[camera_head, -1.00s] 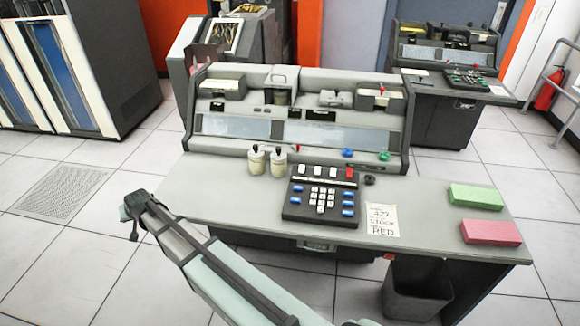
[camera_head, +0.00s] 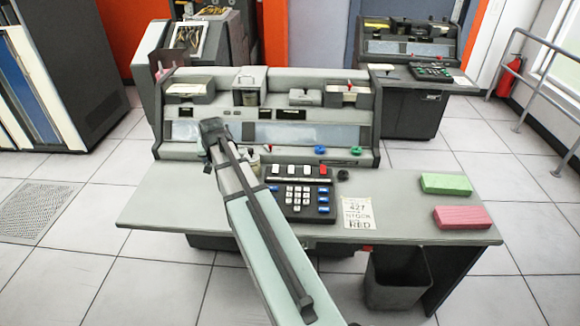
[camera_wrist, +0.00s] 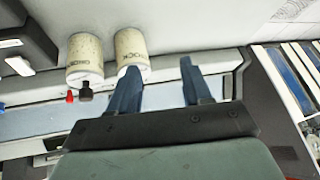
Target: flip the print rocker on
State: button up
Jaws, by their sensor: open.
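The punch console (camera_head: 155,205) stands in the middle of the head view. On its desk is a black keypad unit (camera_head: 281,205) with a row of small white switches (camera_head: 291,170) and one red one (camera_head: 323,170) along its top. I cannot read any label, so I cannot tell which switch is the print rocker. My arm crosses the desk and its end is at the left part of the console's upright face. My gripper (camera_wrist: 160,68) is open and empty in the wrist view, its fingers close to two cream canisters (camera_wrist: 85,53). The arm partly hides the canisters and keypad in the head view.
A note card (camera_head: 358,213), a green block (camera_head: 446,184) and a pink block (camera_head: 462,217) lie on the desk's right side. A blue knob (camera_head: 320,150) and a green knob (camera_head: 356,151) are on the console. A bin (camera_head: 396,279) stands below.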

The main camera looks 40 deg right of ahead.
jog(key=s+d+r+m+g, duration=0.1)
jog(key=s+d+r, duration=0.2)
jog(key=s+d, duration=0.65)
jog(key=m+g+h, duration=0.1)
jog(key=m+g, duration=0.1)
send_near(291, 168)
jog(key=x, duration=0.7)
jog(key=shift+s+f, duration=0.1)
jog(key=shift+f, duration=0.2)
jog(key=shift+c, duration=0.2)
grip_shut()
